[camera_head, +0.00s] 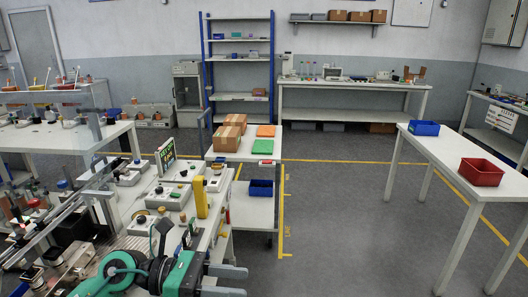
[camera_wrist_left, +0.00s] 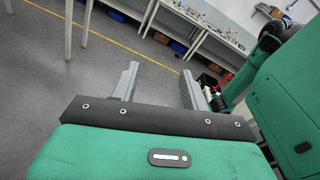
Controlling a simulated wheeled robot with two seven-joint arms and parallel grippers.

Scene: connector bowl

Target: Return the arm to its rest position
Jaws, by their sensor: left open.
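My left arm (camera_head: 125,275), green and black, comes in at the bottom left of the head view. Its gripper (camera_head: 242,281) points right, with two grey fingers apart and nothing between them. It is in front of the cluttered workbench's near right corner, over the grey floor. In the left wrist view the same gripper (camera_wrist_left: 160,84) shows two parallel grey fingers with a wide empty gap. Bare floor and tables lie beyond them. My right gripper is not seen in either view.
A white workbench with devices and a yellow block (camera_head: 201,198) stands close at left. A cart (camera_head: 240,155) carries boxes and green and orange pieces. A white table (camera_head: 425,150) at right holds a blue bin (camera_head: 424,128) and a red bin (camera_head: 481,172). The middle floor (camera_head: 340,230) is clear.

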